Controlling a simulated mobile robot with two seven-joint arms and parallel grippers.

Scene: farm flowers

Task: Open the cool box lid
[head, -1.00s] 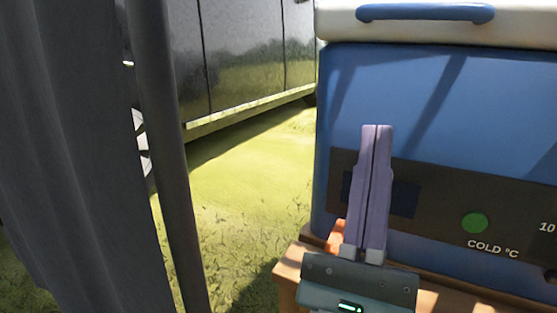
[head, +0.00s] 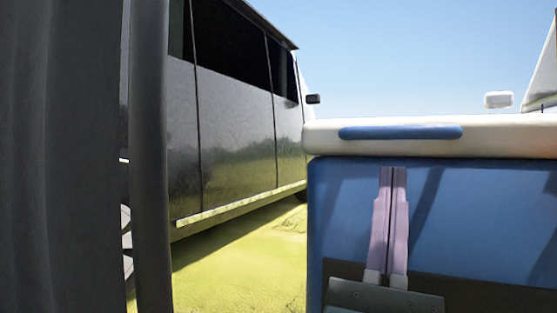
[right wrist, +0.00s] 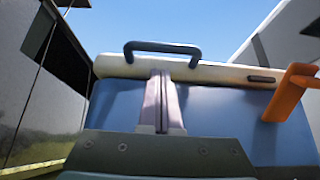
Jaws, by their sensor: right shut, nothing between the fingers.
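The cool box (head: 470,215) is blue with a white lid (head: 500,138) that lies shut on top. A blue handle (head: 400,132) sits on the lid, and it also shows as a raised bar in the right wrist view (right wrist: 162,48). My right gripper (head: 392,170) is shut and empty, pointing up in front of the box's front face. Its fingertips are below the lid's lower edge in the head view. In the right wrist view the fingertips (right wrist: 159,73) overlap the lid's front edge; I cannot tell whether they touch. My left gripper is not in view.
An orange bracket (right wrist: 291,90) stands at the box's right in the right wrist view. A dark vehicle (head: 235,110) is parked behind at left. A grey post (head: 151,150) and dark cloth (head: 60,150) fill the left. Grass (head: 240,270) lies between.

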